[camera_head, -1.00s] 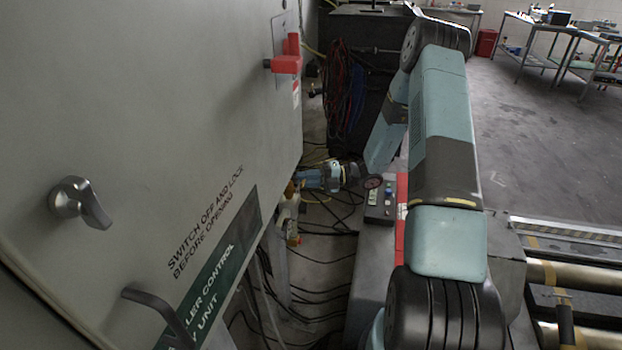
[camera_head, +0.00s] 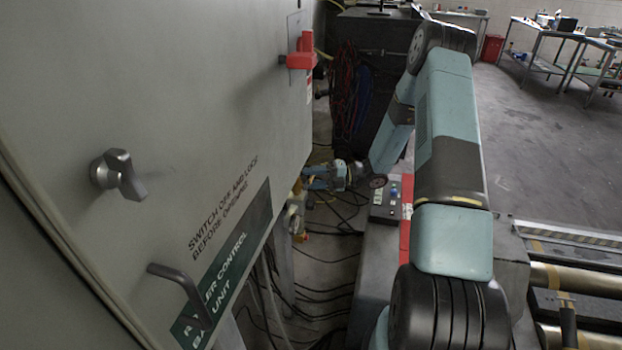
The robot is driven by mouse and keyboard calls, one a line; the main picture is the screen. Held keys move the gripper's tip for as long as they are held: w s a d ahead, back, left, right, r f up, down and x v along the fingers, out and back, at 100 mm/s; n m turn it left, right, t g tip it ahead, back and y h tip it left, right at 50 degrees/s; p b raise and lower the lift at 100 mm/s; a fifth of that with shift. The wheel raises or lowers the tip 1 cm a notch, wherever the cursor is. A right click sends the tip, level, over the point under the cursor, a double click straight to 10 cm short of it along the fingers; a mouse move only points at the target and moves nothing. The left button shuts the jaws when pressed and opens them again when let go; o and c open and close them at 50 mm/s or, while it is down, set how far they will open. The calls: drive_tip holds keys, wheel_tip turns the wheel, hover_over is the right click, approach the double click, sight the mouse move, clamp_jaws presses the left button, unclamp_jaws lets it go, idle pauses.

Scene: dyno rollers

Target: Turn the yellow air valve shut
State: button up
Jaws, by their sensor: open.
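A small yellow part, which looks like the air valve (camera_head: 297,187), shows just past the right edge of the grey cabinet, low in the middle of the head view. A pale fitting with an orange-red part hangs below it. My blue arm reaches down, and my gripper (camera_head: 305,181) is open at the valve, beside or around it. I cannot tell whether the fingers touch it. The view is small and dark there, so the valve handle's angle is hidden.
The grey cabinet (camera_head: 170,90) with a red switch (camera_head: 301,60) and metal handles (camera_head: 120,174) fills the left. Cables (camera_head: 315,300) lie on the floor below. A control box (camera_head: 388,205) with buttons stands right of my gripper; rollers (camera_head: 585,278) lie lower right. Open floor is at upper right.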

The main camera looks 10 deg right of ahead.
drive_tip(key=s+d, duration=0.1)
drive_tip(key=d, duration=1.2)
drive_tip(key=shift+s+d+r, duration=0.15)
drive_tip(key=shift+s+d, duration=0.05)
drive_tip(key=shift+s, duration=0.1)
drive_tip(key=s+a+r+n+g+h, duration=0.2)
drive_tip(key=s+a+r+n+h, duration=0.3)
drive_tip(key=r+n, duration=0.45)
drive_tip(key=s+a+r+n+g+h, duration=0.25)
drive_tip(key=s+r+n+h, duration=0.35)
drive_tip(key=r+n, duration=0.4)
drive_tip(key=s+r+n+t+h, duration=0.3)
drive_tip(key=s+r+n+t, duration=0.1)
drive_tip(key=s+r+n, duration=0.3)
drive_tip(key=s+r+n+t+h, duration=0.4)
drive_tip(key=s+r+n, duration=0.3)
drive_tip(key=s+n, duration=0.3)
drive_tip(key=shift+s+r+n, duration=0.2)
drive_tip(key=shift+s+n, duration=0.15)
drive_tip(key=shift+s, duration=1.15)
